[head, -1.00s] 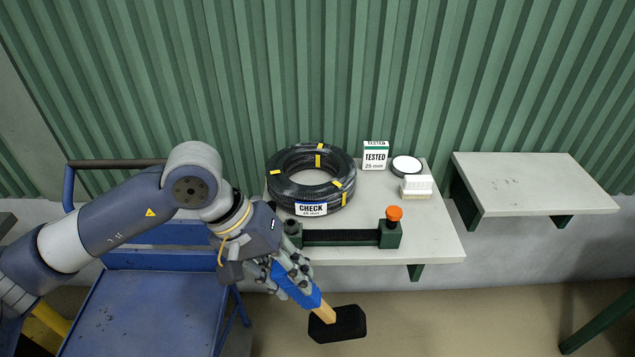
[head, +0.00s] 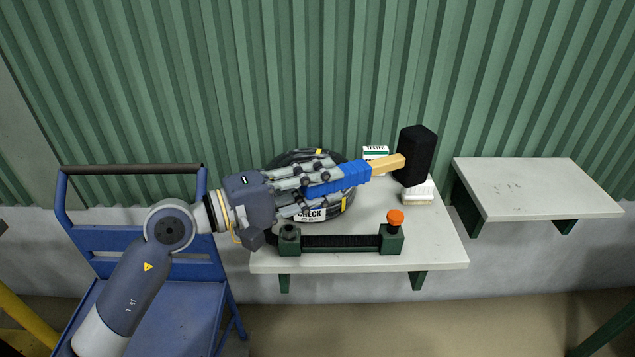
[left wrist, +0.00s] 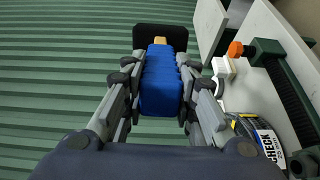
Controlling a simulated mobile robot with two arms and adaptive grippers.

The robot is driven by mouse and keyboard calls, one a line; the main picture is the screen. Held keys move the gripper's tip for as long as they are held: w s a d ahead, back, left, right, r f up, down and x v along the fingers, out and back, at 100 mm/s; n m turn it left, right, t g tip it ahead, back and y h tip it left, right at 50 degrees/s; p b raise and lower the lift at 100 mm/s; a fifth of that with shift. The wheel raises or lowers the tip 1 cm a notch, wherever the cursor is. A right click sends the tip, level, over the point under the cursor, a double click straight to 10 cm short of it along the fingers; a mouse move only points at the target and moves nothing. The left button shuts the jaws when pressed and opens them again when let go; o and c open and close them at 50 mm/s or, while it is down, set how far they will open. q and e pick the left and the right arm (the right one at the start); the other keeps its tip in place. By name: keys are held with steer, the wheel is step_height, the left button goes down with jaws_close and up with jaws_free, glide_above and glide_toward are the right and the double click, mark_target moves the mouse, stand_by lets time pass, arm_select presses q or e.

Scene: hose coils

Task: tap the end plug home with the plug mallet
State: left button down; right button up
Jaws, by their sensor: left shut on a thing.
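My left gripper (head: 322,186) is shut on the blue grip of the plug mallet (head: 416,156). The mallet has a short wooden handle and a black block head. In the head view it is raised, with its head above and a little right of the orange end plug (head: 395,217), clearly apart from it. The plug sits at the right end of a dark green fixture (head: 340,243) on the shelf. In the left wrist view the mallet's grip (left wrist: 160,82) lies between the fingers, and the plug (left wrist: 236,49) shows to the right. My right gripper is out of view.
A black hose coil (head: 345,207) with a CHECK label is partly hidden behind my gripper. A TESTED box (head: 375,151) and a white block (head: 418,196) are partly covered by the mallet. An empty shelf (head: 535,188) is right; a blue cart (head: 185,310) is left.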

arm_select(q)
steer(key=shift+w+a+r+t, duration=0.2)
steer(key=shift+a+r+t, duration=0.05)
steer(key=shift+r+t, duration=0.05)
steer(key=shift+f, duration=0.1)
steer(key=shift+f+b, duration=1.05)
steer(key=shift+f, duration=1.3)
steer(key=c, duration=2.1)
jaws_free()
steer(key=shift+r, duration=0.15)
jaws_close()
